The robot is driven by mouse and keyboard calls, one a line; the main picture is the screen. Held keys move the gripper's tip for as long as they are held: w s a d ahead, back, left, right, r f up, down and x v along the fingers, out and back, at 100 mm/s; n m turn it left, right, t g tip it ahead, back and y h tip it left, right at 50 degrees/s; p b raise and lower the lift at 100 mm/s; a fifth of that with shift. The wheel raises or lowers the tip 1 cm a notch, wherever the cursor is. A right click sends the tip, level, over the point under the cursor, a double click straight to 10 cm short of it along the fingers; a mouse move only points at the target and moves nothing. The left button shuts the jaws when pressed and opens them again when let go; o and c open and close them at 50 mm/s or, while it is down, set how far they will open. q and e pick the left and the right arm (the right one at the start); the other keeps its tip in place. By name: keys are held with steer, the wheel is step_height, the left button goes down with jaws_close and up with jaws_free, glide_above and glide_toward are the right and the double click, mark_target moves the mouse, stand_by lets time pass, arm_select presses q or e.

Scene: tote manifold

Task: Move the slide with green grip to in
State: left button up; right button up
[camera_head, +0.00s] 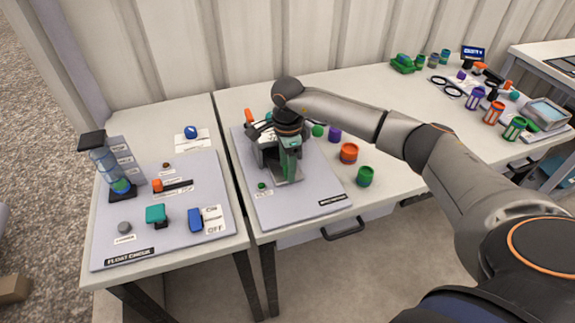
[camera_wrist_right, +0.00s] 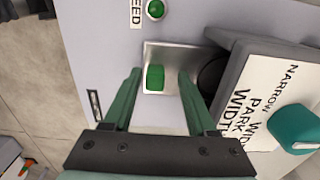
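The slide's green grip (camera_wrist_right: 155,77) is a small green block on a pale metal plate (camera_wrist_right: 152,50) in the right wrist view. The metal plate also shows in the head view (camera_head: 287,181), below my gripper, which hides the grip there. My right gripper (camera_wrist_right: 159,74) points down over the plate, its green fingers spread on either side of the grip with a gap to each. It also shows in the head view (camera_head: 290,165). It is open and empty; its exact height above the grip is hard to tell. My left gripper is not in view.
A dark housing has a white label panel (camera_wrist_right: 262,88) with a teal knob (camera_wrist_right: 295,127) beside the plate. A green button (camera_wrist_right: 155,9) sits by a feed label.

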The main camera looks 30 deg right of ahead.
step_height(320, 180, up, 12)
steer(key=shift+r, duration=0.25)
stand_by(0.4)
stand_by(0.3)
